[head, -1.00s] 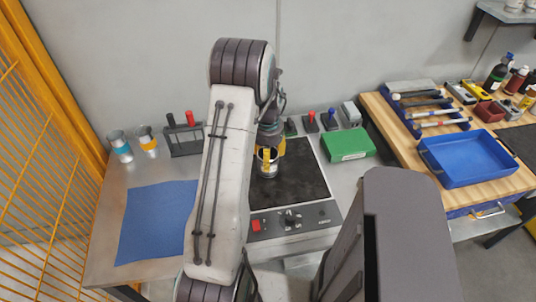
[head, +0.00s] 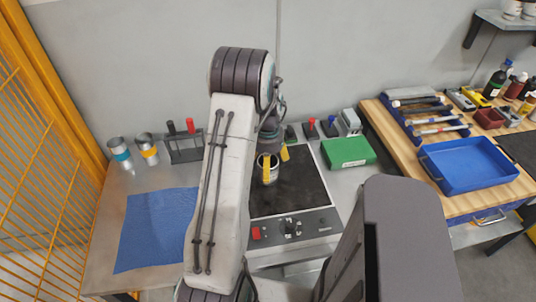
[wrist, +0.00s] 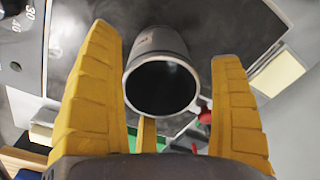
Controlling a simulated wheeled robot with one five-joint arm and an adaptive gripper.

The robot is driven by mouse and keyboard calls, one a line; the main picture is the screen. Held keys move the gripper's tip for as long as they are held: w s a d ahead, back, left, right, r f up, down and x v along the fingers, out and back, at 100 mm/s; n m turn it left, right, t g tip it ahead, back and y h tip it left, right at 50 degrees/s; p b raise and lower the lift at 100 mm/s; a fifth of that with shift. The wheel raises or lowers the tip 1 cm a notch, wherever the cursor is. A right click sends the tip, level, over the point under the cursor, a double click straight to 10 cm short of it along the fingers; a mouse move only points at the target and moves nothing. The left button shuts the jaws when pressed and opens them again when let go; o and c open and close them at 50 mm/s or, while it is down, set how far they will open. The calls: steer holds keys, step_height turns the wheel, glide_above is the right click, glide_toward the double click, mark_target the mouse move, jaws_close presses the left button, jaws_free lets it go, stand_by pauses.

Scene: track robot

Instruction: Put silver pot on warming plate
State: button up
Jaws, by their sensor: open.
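The silver pot (head: 273,174) is a small open metal cup over the black warming plate (head: 305,190), towards its back left. In the wrist view the pot (wrist: 155,42) has its dark round mouth facing the camera, with the dark plate (wrist: 215,25) behind it. My gripper (head: 275,160) has yellow fingers, one on each side of the pot. In the wrist view my gripper (wrist: 160,105) is open, with a gap showing at the pot's right side; contact on the left is unclear. The pot seems to rest on the plate, but its base is hidden.
Two metal cups, one blue-banded (head: 120,154) and one orange-banded (head: 148,150), stand at the back left beside a rack (head: 184,147). A blue mat (head: 155,230) lies at left. A green box (head: 347,152) is right of the plate; a blue tray (head: 468,165) is farther right.

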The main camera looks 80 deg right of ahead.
step_height(320, 180, up, 12)
steer(key=b, duration=0.4)
steer(key=shift+a+b, duration=0.2)
steer(key=shift+b, duration=0.1)
steer(key=w+a+r+n+t, duration=0.1)
steer(key=w+a+r+n, duration=0.3)
steer(key=w+a, duration=0.55)
steer(key=w+a+r+n, duration=0.2)
steer(key=w+a+n, duration=0.4)
steer(key=w+a, duration=0.4)
steer(key=s+a+f+n+t, duration=0.1)
steer(key=a+n, duration=0.5)
steer(key=a, duration=0.6)
steer(key=a+f+n+t, duration=0.1)
steer(key=a+n, duration=0.5)
steer(key=a, duration=0.6)
steer(key=shift+s+a+f+n+t, duration=0.25)
steer(key=shift+s+f+n+t, duration=0.05)
steer(key=shift+s, duration=0.1)
steer(key=shift+d, duration=0.15)
